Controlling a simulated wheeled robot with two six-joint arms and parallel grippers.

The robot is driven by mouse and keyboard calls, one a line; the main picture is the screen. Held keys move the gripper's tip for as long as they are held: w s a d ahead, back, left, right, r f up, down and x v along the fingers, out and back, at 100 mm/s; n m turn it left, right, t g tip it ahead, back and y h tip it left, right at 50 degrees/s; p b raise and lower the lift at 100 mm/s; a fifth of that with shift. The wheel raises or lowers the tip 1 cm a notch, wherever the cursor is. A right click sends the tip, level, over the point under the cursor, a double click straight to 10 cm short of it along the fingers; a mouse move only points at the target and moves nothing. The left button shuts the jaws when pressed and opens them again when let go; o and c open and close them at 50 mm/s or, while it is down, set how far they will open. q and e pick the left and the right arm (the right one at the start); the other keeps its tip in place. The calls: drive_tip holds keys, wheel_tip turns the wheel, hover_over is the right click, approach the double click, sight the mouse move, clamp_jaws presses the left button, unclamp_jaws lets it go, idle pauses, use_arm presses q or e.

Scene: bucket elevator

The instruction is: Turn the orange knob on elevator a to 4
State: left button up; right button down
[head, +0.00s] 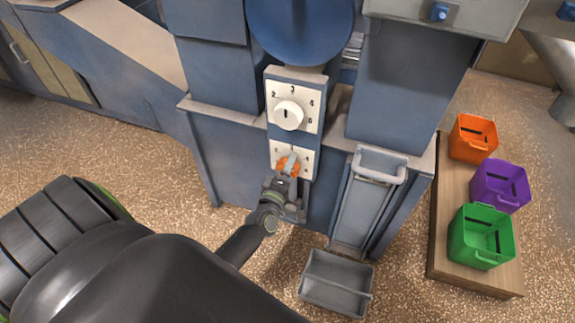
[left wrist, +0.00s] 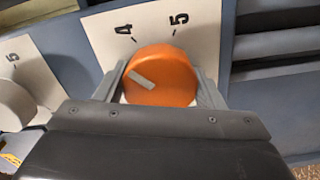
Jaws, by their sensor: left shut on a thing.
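The orange knob (head: 289,166) sits on the lower white dial plate (head: 307,160) of the blue elevator. In the left wrist view the orange knob (left wrist: 172,80) has a grey pointer mark aimed to the upper left, somewhat to the left of the tick at the 4. The numbers 4 and 5 show on the plate (left wrist: 152,27) above it; its other numbers are hidden there. My left gripper (head: 287,174) is shut on the knob, with one finger on each side (left wrist: 160,88). My right gripper is not in view.
A white knob (head: 288,115) on a numbered plate is just above. A grey chute (head: 361,210) is to the right, with a grey bin (head: 336,283) on the floor below. Orange (head: 473,138), purple (head: 500,186) and green (head: 482,236) bins stand on a wooden bench (head: 442,215) at the right.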

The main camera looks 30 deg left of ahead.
use_arm(q)
drive_tip(key=shift+m+p, duration=0.45)
drive_tip(key=shift+m, duration=0.55)
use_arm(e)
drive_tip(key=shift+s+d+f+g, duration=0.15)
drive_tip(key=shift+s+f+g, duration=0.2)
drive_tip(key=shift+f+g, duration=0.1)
use_arm(q)
drive_tip(key=shift+f, duration=0.1)
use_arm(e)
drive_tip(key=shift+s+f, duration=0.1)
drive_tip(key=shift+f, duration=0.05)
use_arm(q)
drive_tip(key=o, duration=1)
drive_tip(key=shift+c, duration=0.2)
drive_tip(key=shift+s, duration=0.1)
drive_tip(key=b+v, duration=0.1)
drive_tip(key=v, duration=1.6)
drive_tip(key=shift+s, duration=0.15)
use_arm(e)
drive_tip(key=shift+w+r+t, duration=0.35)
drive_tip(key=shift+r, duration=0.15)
